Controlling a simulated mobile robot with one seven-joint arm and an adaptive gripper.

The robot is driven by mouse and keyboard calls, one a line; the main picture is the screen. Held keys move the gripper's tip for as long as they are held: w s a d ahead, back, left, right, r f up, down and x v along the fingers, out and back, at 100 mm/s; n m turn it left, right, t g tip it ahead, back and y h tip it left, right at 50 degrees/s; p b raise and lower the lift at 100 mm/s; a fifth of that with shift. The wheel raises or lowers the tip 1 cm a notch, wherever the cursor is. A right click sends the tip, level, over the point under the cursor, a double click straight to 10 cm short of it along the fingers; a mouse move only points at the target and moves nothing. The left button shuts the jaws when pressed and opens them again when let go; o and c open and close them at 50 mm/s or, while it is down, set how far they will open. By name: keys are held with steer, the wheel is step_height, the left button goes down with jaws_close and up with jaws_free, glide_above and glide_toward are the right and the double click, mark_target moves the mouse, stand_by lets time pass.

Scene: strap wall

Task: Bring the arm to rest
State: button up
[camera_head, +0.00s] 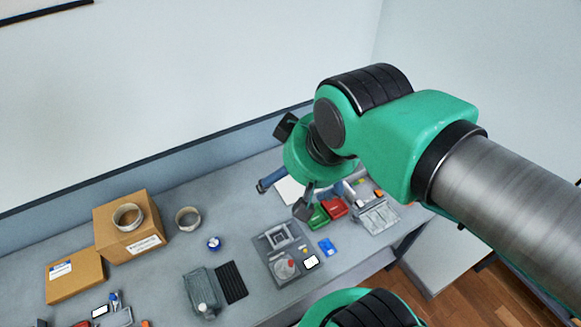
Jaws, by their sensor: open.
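My gripper (293,168) is at the end of my green and grey arm, over the back right part of the grey bench (220,258). Two dark finger parts show, one near the wall and one above the small red and green boxes. The gripper is open. Nothing shows between the fingers, though the green wrist hides part of that space. The arm comes in from the right edge and is bent at the green joint.
Cardboard boxes (75,277) with tape rolls (188,219) stand at the left. A grey device (283,253), a green box (318,217), a red box (334,207) and a grey tray (377,218) lie below the gripper. The wall rises behind the bench. Wooden floor shows at lower right.

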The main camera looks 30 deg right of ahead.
steer(key=shift+f, duration=0.1)
step_height(320, 180, down, 17)
steer(key=b, duration=1.6)
steer(key=shift+r+b, duration=0.2)
steer(key=shift+b, duration=0.2)
steer(key=shift+o, duration=0.8)
